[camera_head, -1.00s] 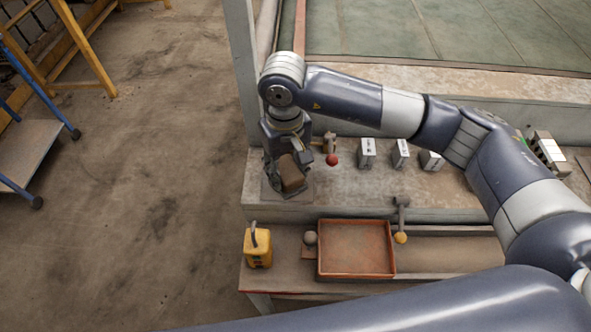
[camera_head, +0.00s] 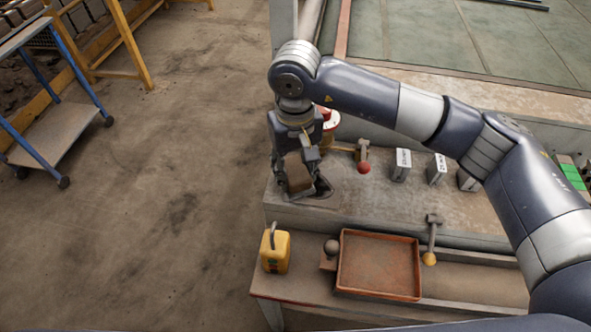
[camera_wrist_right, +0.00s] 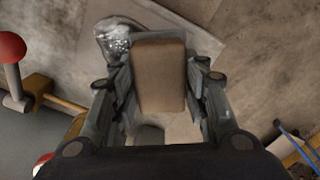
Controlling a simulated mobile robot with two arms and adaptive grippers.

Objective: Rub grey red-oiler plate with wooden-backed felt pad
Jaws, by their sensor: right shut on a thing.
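The wooden-backed felt pad (camera_head: 297,172) is a brown block held in my right gripper (camera_head: 305,185), above the left end of the bench. The right wrist view shows the pad (camera_wrist_right: 160,75) between both fingers. Its felt side faces away and is hidden. A flat grey plate (camera_wrist_right: 168,22) lies beneath, partly covered by the pad and fingers. A shiny wet-looking patch (camera_wrist_right: 117,36) shows beside the pad. I cannot tell whether the pad touches the plate. A red and white can (camera_head: 330,122), perhaps the red oiler, stands partly hidden behind my right wrist. My left gripper is out of view.
A red-knobbed wooden tool (camera_head: 363,166) lies right of the gripper, with several grey-white blocks (camera_head: 402,166) beyond. On the lower shelf are a yellow can (camera_head: 275,250), a rusty tray (camera_head: 417,268) and a yellow-tipped tool (camera_head: 430,256). Open floor lies left.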

